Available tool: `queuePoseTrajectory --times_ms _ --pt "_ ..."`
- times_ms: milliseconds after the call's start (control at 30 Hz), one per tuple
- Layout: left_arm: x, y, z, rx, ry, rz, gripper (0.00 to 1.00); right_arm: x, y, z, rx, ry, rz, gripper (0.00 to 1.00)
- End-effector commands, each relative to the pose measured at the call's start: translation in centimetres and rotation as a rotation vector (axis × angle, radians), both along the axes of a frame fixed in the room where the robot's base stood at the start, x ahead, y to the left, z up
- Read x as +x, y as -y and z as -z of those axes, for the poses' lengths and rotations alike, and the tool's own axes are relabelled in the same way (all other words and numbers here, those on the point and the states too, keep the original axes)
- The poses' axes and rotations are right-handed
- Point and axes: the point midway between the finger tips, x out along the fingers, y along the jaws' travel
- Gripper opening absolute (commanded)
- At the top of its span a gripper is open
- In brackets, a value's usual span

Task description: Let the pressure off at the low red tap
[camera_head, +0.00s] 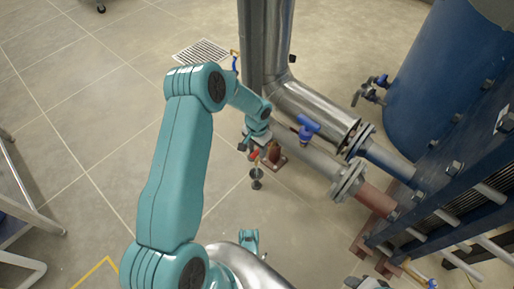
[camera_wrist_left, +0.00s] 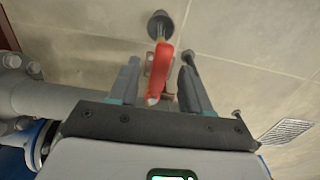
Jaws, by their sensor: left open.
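The low red tap shows as a small red lever (camera_head: 254,156) under the pipework in the head view, partly covered by my left gripper (camera_head: 251,149). In the left wrist view the red lever (camera_wrist_left: 164,62) lies lengthwise between the two fingers of my left gripper (camera_wrist_left: 160,76). The fingers are open, with a gap on each side of the lever. The tap's body is mostly hidden. My right gripper is not seen.
The blue plate exchanger (camera_head: 462,180) and a blue tank (camera_head: 432,62) stand at the right. A floor grate (camera_head: 201,51) lies behind. The tiled floor at left is mostly clear.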

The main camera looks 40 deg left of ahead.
Motion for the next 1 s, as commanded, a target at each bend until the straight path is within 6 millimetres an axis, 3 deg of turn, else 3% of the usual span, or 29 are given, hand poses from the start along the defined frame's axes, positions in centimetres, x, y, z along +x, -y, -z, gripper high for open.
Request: queuePoseTrajectory --times_ms 300,500,700,1000 --pt "0.1 0.0 -8.7 0.001 0.004 0.0 0.48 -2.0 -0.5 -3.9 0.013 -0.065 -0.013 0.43" --pt "0.1 0.0 -13.0 0.0 0.003 0.0 0.48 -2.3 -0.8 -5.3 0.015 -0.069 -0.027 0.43" --pt "0.0 0.0 -15.1 -0.001 0.002 -0.001 0.48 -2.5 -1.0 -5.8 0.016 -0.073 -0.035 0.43" --pt "0.0 0.0 -15.4 -0.001 0.001 0.0 0.48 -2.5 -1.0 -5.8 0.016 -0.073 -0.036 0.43"
